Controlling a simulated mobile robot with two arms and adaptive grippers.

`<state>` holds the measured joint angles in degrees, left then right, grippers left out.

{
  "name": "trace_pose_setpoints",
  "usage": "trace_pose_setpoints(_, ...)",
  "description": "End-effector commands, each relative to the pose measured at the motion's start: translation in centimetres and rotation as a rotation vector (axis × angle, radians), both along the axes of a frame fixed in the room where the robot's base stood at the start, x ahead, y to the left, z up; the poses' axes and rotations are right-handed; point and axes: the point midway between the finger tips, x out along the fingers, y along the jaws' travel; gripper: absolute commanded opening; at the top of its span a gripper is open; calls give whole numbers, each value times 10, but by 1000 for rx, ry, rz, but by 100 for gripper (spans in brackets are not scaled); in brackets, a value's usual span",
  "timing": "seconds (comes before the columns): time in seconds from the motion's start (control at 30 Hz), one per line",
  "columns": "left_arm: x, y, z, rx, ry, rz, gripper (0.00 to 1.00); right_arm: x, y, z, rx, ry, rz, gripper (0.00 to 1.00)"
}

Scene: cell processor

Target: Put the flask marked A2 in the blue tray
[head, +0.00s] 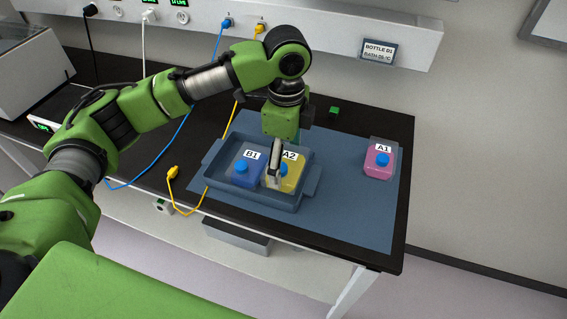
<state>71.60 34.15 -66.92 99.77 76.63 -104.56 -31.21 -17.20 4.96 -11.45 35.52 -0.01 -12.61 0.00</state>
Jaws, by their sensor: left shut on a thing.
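The flask marked A2 (292,172) is yellow with a blue cap and stands inside the blue tray (270,208), in its right part. My left gripper (275,180) reaches down over the tray and is shut on the A2 flask at its left side, by the cap. The gripper's fingers hide part of the flask, and I cannot tell whether its base touches the tray floor. The flask marked B1 (246,171), blue with a blue cap, stands in the tray just left of A2. My right gripper is not in view.
A pink flask marked A1 (379,160) stands on the blue mat (345,205) at the right. A small green block (335,111) lies behind the tray. Blue and yellow cables hang by the table's left part. The mat between tray and A1 is clear.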

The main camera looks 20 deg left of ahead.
Motion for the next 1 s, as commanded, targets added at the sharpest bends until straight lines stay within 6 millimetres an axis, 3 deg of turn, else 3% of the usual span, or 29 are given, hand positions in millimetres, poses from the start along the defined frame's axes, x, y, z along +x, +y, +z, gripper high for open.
trace_pose_setpoints(0.27,15,9,-21,1,2,2,44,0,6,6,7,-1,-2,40)
trace_pose_setpoints(0.5,13,8,-48,0,-1,0,44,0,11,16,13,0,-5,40)
trace_pose_setpoints(0.83,13,8,-51,0,0,0,44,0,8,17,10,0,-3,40)
trace_pose_setpoints(0.87,13,8,-52,0,0,0,85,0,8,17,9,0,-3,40)
trace_pose_setpoints(0.9,13,8,-52,0,-1,0,95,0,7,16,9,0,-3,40)
trace_pose_setpoints(0.93,13,8,-52,0,-1,0,99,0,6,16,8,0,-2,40)
trace_pose_setpoints(1.0,13,8,-52,0,-1,0,99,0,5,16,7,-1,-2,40)
